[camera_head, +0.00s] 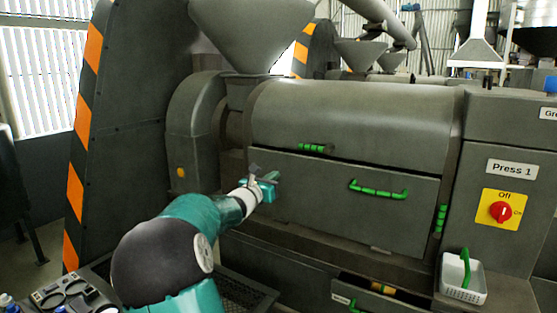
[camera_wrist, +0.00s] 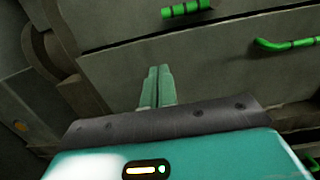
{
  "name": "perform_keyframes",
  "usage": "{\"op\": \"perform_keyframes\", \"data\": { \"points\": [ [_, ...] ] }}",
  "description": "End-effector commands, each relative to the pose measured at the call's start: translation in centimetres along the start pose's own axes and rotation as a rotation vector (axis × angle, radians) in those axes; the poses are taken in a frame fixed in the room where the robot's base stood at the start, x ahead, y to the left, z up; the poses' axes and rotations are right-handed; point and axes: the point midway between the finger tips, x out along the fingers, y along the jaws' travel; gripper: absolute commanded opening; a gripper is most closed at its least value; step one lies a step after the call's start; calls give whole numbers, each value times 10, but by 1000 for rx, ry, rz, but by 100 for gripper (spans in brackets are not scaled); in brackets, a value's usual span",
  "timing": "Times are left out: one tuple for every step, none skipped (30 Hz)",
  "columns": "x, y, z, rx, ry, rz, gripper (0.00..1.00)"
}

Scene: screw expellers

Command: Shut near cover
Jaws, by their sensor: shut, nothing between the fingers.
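The near press has a curved grey upper cover (camera_head: 350,115) with a short green handle (camera_head: 316,148) on its lower edge. Below it is a flat grey front panel (camera_head: 320,195) with a long green handle (camera_head: 378,189). A dark seam runs between the two; I cannot tell which is the near cover, or if it is fully shut. My gripper (camera_head: 270,178) is in front of the panel's upper left part. In the wrist view its fingers (camera_wrist: 157,74) are together and empty, pointing at the panel (camera_wrist: 220,65), below the short handle (camera_wrist: 187,8). Contact cannot be told.
A hopper (camera_head: 250,30) stands above the press. At right are a "Press 1" label (camera_head: 511,169), a red switch (camera_head: 501,212) and a white basket (camera_head: 462,280). An open drawer (camera_head: 345,298) is low in front. A striped guard (camera_head: 85,130) stands at left.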

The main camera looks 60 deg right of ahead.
Motion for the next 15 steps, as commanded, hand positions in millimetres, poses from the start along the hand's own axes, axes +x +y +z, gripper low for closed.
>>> {"op": "perform_keyframes", "data": {
  "points": [
    [-2,-3,2,1,-8,-10,0],
    [-4,-4,2,0,-10,-14,0],
    [-4,-5,2,-2,-14,-18,0],
    [-4,-6,2,-3,-15,-21,0],
    [-3,-7,2,-4,-16,-23,0],
    [0,-8,2,-4,-17,-25,0],
    [2,-9,2,-4,-17,-26,0],
    [6,-10,2,-4,-17,-27,0],
    [11,-11,2,-5,-17,-29,0],
    [16,-12,2,-6,-17,-30,0],
    [21,-13,2,-6,-18,-31,0],
    [29,-14,2,-6,-17,-32,0],
    [35,-14,2,-6,-18,-32,0],
    [41,-14,2,-6,-18,-33,0],
    [49,-14,2,-6,-17,-32,0]
  ]
}}
